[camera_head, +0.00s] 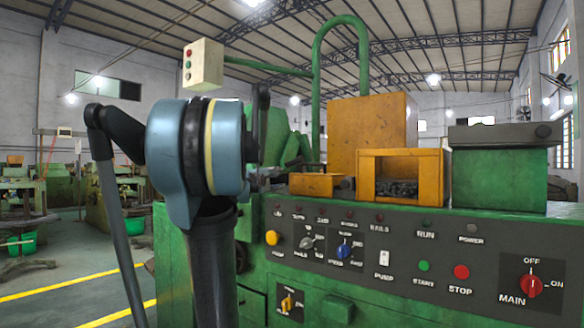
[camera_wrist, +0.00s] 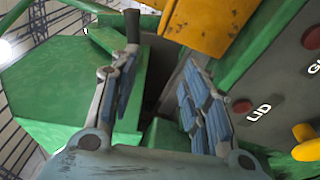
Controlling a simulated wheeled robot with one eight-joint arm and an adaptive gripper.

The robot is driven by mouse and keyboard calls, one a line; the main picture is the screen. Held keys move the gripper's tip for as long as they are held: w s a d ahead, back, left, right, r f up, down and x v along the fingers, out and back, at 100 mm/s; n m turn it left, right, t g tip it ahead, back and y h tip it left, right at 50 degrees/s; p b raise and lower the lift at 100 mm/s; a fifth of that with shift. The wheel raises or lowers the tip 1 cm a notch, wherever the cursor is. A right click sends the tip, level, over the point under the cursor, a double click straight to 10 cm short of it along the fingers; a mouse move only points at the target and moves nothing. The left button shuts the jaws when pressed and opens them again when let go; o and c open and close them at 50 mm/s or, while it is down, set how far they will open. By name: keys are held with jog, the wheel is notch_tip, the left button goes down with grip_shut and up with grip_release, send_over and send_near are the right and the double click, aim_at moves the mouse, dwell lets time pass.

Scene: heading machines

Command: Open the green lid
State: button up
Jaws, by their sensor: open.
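In the wrist view, a green lid-like cover (camera_wrist: 55,80) with angled edges fills the left side. A dark upright handle (camera_wrist: 132,25) shows at its upper edge, just beyond the left finger. My gripper (camera_wrist: 158,70) is open and empty, its fingers apart with a dark gap of the machine between them. The left finger overlaps the cover in the picture; whether it touches cannot be told. In the head view, part of the green cover (camera_head: 276,135) shows behind my arm, which hides most of my gripper.
The green machine's control panel (camera_head: 400,250) with knobs and buttons stands close on the right. An orange box (camera_head: 432,178) and a green box with a grey top (camera_head: 500,180) stand on the machine. A green pipe (camera_head: 315,90) rises behind. Open floor lies left.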

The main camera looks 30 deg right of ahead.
aim_at(293, 163)
jog(key=w+d+r+n, duration=0.1)
jog(key=w+d+r, duration=0.1)
jog(key=w+d, duration=0.2)
jog(key=w+d+r+n+t, duration=0.1)
jog(key=w+d+r, duration=0.1)
jog(key=w+d, duration=0.2)
jog(key=w+d+r, duration=0.2)
jog(key=w+d, duration=0.3)
jog(key=d, duration=0.3)
jog(key=shift+d+n, duration=0.25)
jog(key=shift+n, duration=0.15)
jog(key=shift+c, duration=0.6)
jog(key=shift+r, duration=0.1)
grip_shut()
